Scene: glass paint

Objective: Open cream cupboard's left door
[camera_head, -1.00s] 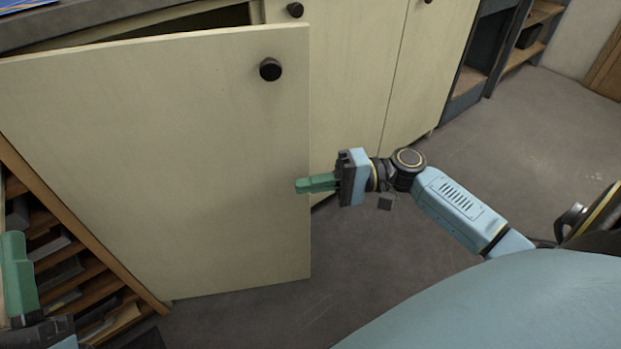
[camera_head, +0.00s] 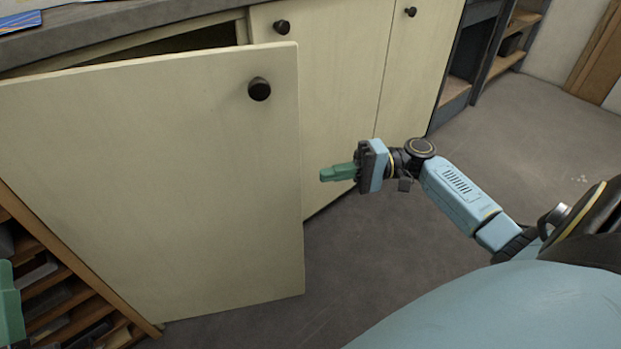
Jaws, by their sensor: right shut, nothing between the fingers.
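The cream cupboard's left door (camera_head: 170,190) stands ajar, swung out towards me, with its hinge side at the left. Its round black knob (camera_head: 259,89) is near the upper right corner. A dark gap shows behind its top edge. My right gripper (camera_head: 324,175) is shut and empty, just right of the door's free edge and apart from it in the picture. Only a green part of my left gripper (camera_head: 10,305) shows at the lower left edge; its fingertips cannot be made out clearly.
The cupboard's other cream doors (camera_head: 335,95) are shut, with black knobs. A grey worktop (camera_head: 120,30) runs above. A wooden rack of slots (camera_head: 60,290) stands at the lower left. Open shelves (camera_head: 510,55) stand at the back right. The grey floor (camera_head: 520,130) at the right is clear.

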